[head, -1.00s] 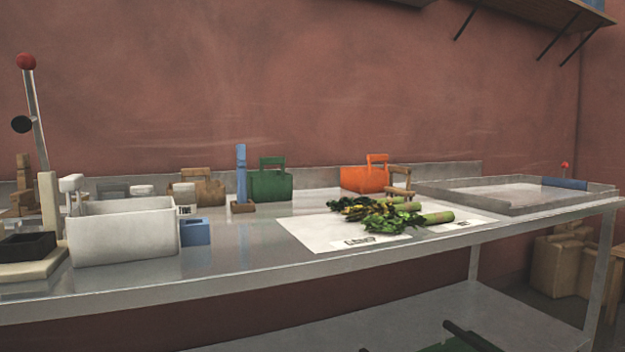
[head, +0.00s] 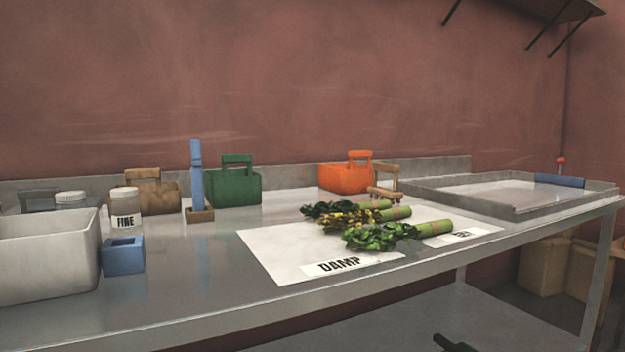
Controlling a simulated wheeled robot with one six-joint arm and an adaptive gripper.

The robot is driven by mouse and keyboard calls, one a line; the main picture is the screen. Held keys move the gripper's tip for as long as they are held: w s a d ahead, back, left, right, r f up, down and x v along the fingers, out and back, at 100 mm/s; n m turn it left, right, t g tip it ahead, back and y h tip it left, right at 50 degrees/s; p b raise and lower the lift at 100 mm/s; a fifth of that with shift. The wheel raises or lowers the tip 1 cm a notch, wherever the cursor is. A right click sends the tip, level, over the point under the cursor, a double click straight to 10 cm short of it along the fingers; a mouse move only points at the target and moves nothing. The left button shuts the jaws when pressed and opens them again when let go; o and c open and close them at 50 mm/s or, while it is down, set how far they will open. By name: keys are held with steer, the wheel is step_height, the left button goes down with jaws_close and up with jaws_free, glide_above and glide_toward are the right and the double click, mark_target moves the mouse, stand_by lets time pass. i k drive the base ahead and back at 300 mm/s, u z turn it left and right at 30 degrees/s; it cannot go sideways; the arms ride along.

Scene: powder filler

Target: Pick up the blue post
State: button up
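The blue post (head: 197,176) stands upright in a small brown base (head: 200,215) on the metal table. It is left of the green box with a handle (head: 234,187) and close to it. My gripper is not in view.
A white bin (head: 48,262), a blue open block (head: 124,256) and a jar labelled FINE (head: 125,207) stand left of the post. To the right lie a white sheet (head: 272,248) with leafy green bundles (head: 385,236), an orange box (head: 345,178) and a metal tray (head: 512,207).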

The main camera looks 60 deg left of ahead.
mark_target(197, 170)
steer(key=z, duration=0.55)
steer(key=k, duration=1.6)
steer(key=u, duration=2.15)
